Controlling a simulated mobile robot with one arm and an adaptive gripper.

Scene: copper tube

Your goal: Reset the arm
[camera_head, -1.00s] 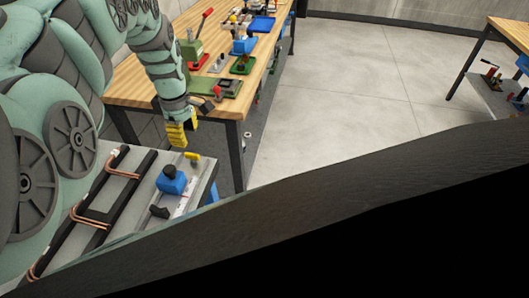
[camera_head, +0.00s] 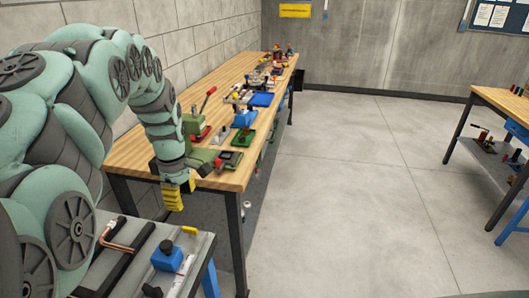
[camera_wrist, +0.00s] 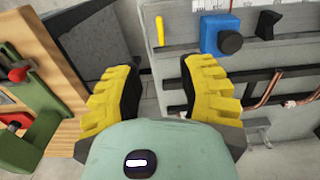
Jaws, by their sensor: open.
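My gripper (camera_head: 173,197) hangs at the end of my arm, pointing down, by the near end of the wooden workbench and above the grey cart top. Its yellow fingers are apart and empty in the wrist view (camera_wrist: 162,90). A bent copper tube (camera_head: 113,238) lies on a dark bar on the cart at lower left. Copper tube also shows at the right of the wrist view (camera_wrist: 266,97). My arm hides part of the cart.
The wooden workbench (camera_head: 125,160) carries a green press (camera_head: 193,124), a blue vise (camera_head: 243,119) and other tools. The cart holds a blue block with a black knob (camera_head: 167,257). Another table (camera_head: 505,103) stands at right. The floor (camera_head: 345,190) between is clear.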

